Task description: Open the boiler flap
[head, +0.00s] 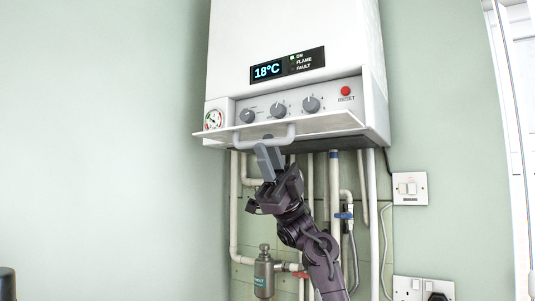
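The boiler flap (325,123) is a white panel at the bottom front of the boiler (300,45). It is folded down and sticks out nearly flat, seen close to edge-on, with the control panel uncovered above it. My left gripper is not in view.
The uncovered panel has a gauge (213,119), three knobs (278,111) and a red reset button (345,91). White pipes (374,220) run down the tiled wall below, around my arm. A switch (410,188) is at right. The left wall side is clear.

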